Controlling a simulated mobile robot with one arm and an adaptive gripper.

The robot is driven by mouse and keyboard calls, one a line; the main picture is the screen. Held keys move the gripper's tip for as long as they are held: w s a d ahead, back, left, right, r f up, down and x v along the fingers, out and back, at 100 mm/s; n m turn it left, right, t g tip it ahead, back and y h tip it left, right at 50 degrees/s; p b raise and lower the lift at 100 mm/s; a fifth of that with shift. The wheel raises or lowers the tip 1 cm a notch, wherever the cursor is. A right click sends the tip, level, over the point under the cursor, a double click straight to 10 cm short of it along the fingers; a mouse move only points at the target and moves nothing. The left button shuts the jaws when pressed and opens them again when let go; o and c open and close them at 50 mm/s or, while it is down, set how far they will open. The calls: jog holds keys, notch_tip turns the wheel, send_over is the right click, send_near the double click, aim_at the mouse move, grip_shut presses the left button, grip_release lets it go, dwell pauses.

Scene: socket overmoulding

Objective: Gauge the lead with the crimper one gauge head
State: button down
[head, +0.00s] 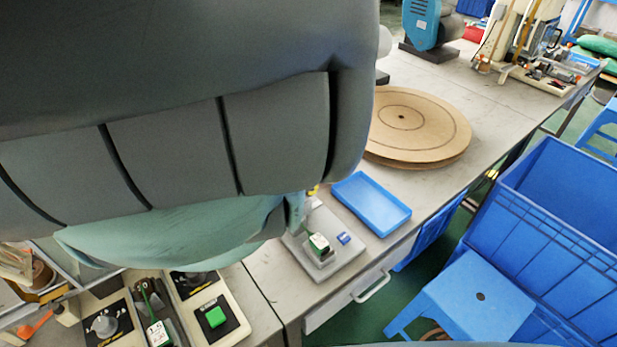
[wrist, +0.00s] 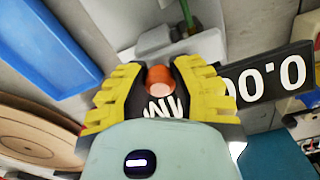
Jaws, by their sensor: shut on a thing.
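My gripper (wrist: 155,88) has its yellow-padded fingers closed around a small part with a round orange end (wrist: 159,75) in the wrist view. A black display (wrist: 268,77) reading 0.0 stands to the right. In the head view my arm hides most of my gripper; a bit of yellow (head: 313,189) shows above a grey plate (head: 325,262) bearing a green block with a white top (head: 319,244).
A blue tray (head: 370,203) lies beside the plate; it also shows in the wrist view (wrist: 62,45). A round brown board (head: 418,128) lies farther back. Controls with a green button (head: 215,317) are at front left. A blue stool (head: 475,305) and crate (head: 550,200) stand right.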

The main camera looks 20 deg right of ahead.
jog(key=shift+s+a, duration=0.1)
jog(key=shift+a, duration=0.1)
jog(key=c, duration=1.1)
grip_release()
jog(key=shift+a, duration=0.15)
jog(key=o, duration=0.3)
jog(key=shift+o, duration=0.2)
jog(key=shift+d+r, duration=0.25)
jog(key=shift+r, duration=0.75)
jog(key=shift+a+r, duration=0.1)
jog(key=shift+r, duration=0.55)
notch_tip(320, 180, up, 9)
jog(key=shift+f, duration=0.15)
